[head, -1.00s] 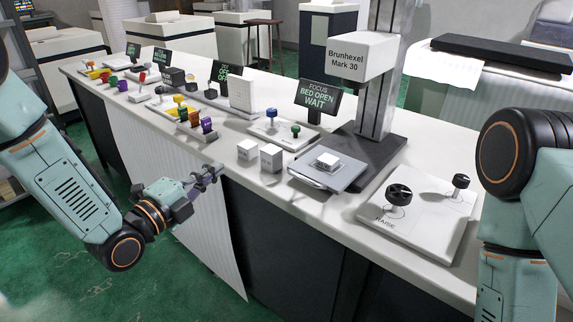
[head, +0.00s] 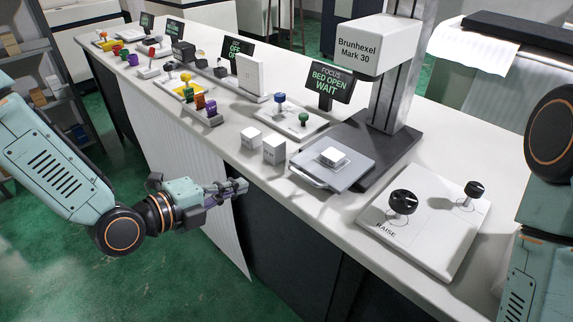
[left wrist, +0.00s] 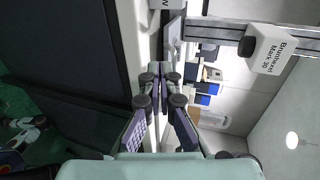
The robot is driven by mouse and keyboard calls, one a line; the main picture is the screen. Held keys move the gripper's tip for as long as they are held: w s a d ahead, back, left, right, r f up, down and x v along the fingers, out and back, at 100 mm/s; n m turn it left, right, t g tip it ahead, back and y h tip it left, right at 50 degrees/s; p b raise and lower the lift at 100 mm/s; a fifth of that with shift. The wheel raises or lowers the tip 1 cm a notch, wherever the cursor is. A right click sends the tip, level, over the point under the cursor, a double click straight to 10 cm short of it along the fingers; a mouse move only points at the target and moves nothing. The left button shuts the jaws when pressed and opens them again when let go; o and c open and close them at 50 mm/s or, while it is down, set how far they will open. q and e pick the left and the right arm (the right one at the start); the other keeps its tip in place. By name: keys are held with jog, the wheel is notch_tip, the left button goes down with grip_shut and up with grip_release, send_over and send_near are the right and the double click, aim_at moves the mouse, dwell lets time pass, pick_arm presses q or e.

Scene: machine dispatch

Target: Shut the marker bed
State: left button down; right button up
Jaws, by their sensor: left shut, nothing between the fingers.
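The marker bed is a grey plate (head: 352,172) with a bar handle (head: 308,178) on its front edge, sticking out from the base of the marker column (head: 390,70). A small white block (head: 333,157) sits on it. The screen (head: 330,80) beside it reads "BED OPEN WAIT". My left gripper (head: 242,185) is shut and empty, off the front of the counter, left of the handle and apart from it. In the left wrist view, its closed fingertips (left wrist: 160,68) point toward the counter, with the bed (left wrist: 173,38) ahead. My right gripper is out of view.
Two white cubes (head: 274,150) stand on the counter left of the bed. A control panel (head: 425,225) with two black knobs, marked RAISE, lies right of it. A panel with blue and green knobs (head: 303,118) is behind the cubes. The floor before the counter is clear.

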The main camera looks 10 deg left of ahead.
pick_arm(q)
jog(key=b, duration=0.4)
send_near(301, 158)
jog(key=w+f, duration=0.1)
jog(key=w+d+f, duration=0.1)
jog(key=shift+d+f, duration=0.15)
jog(key=shift+f, duration=0.2)
jog(key=shift+w+d, duration=0.4)
jog(key=shift+w, duration=0.15)
jog(key=w+d, duration=0.1)
jog(key=w, duration=0.1)
jog(key=w+d, duration=0.1)
jog(key=w, duration=0.1)
jog(key=shift+w+d+b, duration=0.1)
jog(key=shift+d+b, duration=0.25)
